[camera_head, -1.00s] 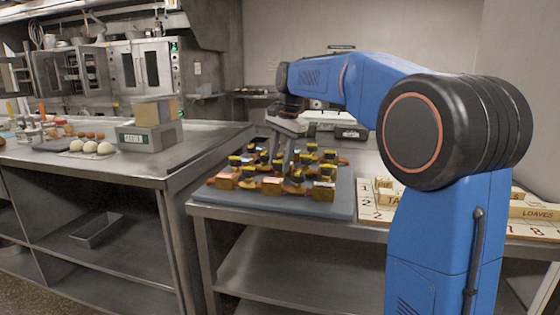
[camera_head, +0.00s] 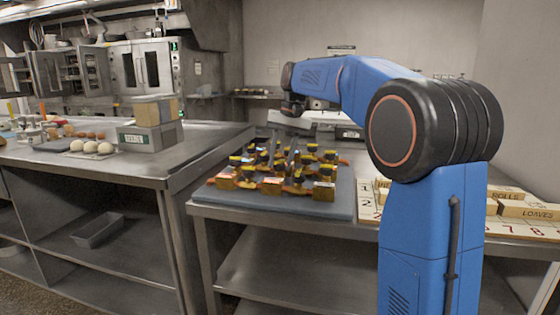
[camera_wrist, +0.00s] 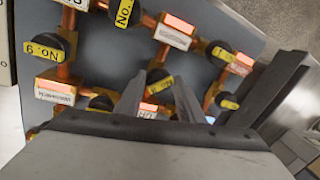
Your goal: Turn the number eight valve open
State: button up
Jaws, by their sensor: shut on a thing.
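The valve board shows in the head view, a grey-blue slab (camera_head: 338,203) on the steel table with copper pipes and several dark knobs with yellow number labels. My gripper (camera_head: 294,158) reaches down among its back knobs. In the wrist view, my gripper (camera_wrist: 160,92) has its two fingers on either side of a dark knob (camera_wrist: 158,77), shut on it. That knob's yellow label reads "No" and its digit is hidden, so I cannot confirm that it is number eight. The No. 9 knob (camera_wrist: 45,50) is at the left, clear of the fingers.
Neighbouring knobs (camera_wrist: 219,51) and pipes stand close around the fingers. A wooden number board with blocks marked ROLLS and LOAVES (camera_head: 522,210) lies on the right.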

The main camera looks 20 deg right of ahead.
jog(key=n, duration=0.3)
jog(key=n+g, duration=0.1)
jog(key=shift+w+d+n, duration=0.1)
jog(key=shift+d+n, duration=0.15)
jog(key=shift+n, duration=0.05)
jog(key=shift+w+n+g, duration=0.2)
jog(key=shift+n+g, duration=0.2)
jog(key=shift+n, duration=2.1)
jog(key=o, duration=1)
jog(key=v, duration=1.2)
jog(key=shift+w, duration=0.1)
